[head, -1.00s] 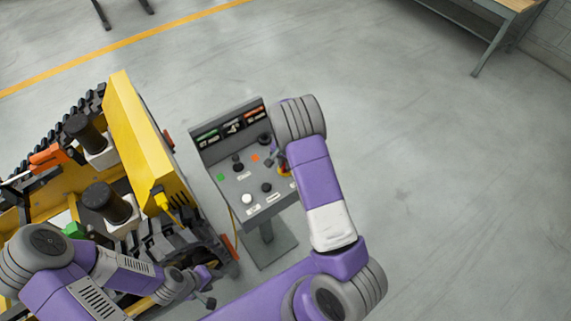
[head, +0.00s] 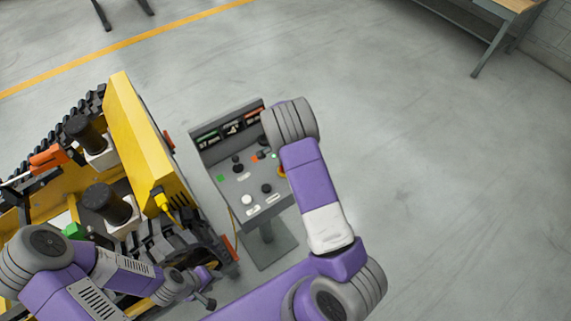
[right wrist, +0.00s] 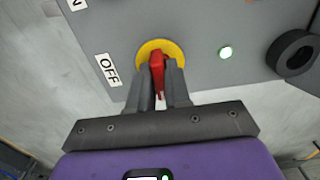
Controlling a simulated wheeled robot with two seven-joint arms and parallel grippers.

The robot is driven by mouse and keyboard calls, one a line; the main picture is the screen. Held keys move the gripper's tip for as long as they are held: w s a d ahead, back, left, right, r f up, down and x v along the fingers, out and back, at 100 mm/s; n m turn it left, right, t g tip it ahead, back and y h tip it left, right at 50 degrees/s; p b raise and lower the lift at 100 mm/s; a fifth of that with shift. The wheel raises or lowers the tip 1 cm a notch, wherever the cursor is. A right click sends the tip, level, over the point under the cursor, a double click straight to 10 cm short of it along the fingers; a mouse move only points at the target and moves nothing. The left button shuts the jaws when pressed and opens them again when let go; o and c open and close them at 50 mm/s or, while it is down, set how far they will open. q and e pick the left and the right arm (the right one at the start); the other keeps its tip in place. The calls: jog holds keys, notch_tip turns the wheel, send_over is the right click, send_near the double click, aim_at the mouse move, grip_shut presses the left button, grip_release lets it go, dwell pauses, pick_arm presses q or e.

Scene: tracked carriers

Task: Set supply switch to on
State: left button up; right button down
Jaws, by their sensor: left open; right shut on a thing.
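The supply switch, a red handle (right wrist: 157,72) on a yellow disc (right wrist: 174,48), sits on a grey panel in the right wrist view. An OFF label (right wrist: 108,69) is to its left, and a label ending in N (right wrist: 76,4) is partly cut off at the upper left. My right gripper (right wrist: 165,82) is shut on the red handle. My left gripper (head: 207,300) is open, low in the head view, away from the panel.
The control console (head: 262,207) stands on a pedestal with several knobs and buttons. A yellow tracked carrier (head: 145,135) is close on the console's left. Floor to the right is clear.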

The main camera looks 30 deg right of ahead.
jog(key=c, duration=1.2)
grip_release()
jog(key=shift+o, duration=0.2)
jog(key=shift+r, duration=0.15)
notch_tip(320, 180, up, 7)
jog(key=shift+r, duration=0.2)
